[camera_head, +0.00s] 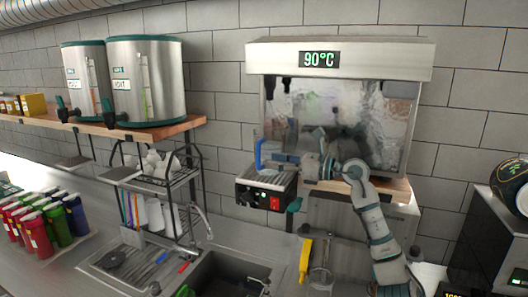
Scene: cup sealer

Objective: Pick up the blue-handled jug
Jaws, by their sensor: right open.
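The jug shows mainly as its blue handle (259,154), standing up over the grille of a small black unit below the 90°C machine. Its body is hard to make out and seems partly hidden by my right gripper. My right gripper (282,160) reaches in from the right, close to the right of the blue handle, with its fingers pointing left. It is open; I cannot tell whether the fingers touch the jug. My left gripper is not in view.
The steel machine with the 90°C display (340,59) stands behind my right arm. The black unit (262,194) has lit buttons. A dish rack (160,184), a sink (229,277) and a yellow-handled tool (305,261) lie nearer. Two steel dispensers (147,80) stand on a shelf at left.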

